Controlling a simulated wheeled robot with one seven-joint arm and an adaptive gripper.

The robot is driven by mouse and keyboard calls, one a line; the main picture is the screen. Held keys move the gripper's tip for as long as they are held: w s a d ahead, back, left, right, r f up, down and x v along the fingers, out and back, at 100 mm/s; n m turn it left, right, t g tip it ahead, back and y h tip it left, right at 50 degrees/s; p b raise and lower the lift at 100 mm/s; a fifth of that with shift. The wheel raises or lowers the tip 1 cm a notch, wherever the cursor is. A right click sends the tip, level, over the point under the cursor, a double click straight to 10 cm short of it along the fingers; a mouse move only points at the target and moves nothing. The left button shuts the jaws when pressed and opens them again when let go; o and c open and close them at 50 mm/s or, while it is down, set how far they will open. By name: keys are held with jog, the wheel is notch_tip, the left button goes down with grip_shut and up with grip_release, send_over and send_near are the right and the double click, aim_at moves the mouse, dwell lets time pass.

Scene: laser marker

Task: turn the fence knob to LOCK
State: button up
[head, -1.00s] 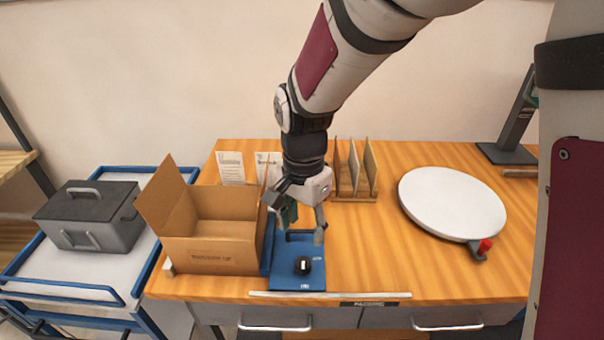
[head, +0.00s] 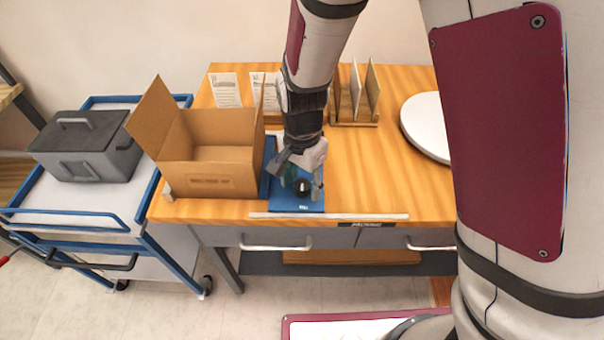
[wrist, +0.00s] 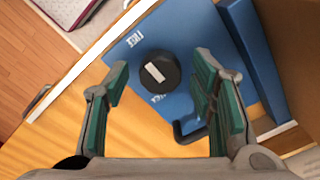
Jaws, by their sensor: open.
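The fence knob is a round black knob (wrist: 159,71) with a white bar mark, on a blue plate (wrist: 184,108) with white lettering; the lettering is too blurred to read surely. In the head view the knob (head: 303,187) sits near the front of the blue fixture (head: 297,206). My gripper (wrist: 165,82) is open, with green-padded fingers apart on either side of the knob in the wrist view. In the head view my gripper (head: 302,186) is low over the plate, around or just above the knob; contact cannot be told.
An open cardboard box (head: 210,178) stands close on the left of the fixture. A dark handle (wrist: 188,132) rises from the plate. A divider rack (head: 355,118) is behind, and a white turntable (head: 428,126) is at right. The table between is clear.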

jog(key=c, duration=1.1)
jog(key=shift+c, duration=0.2)
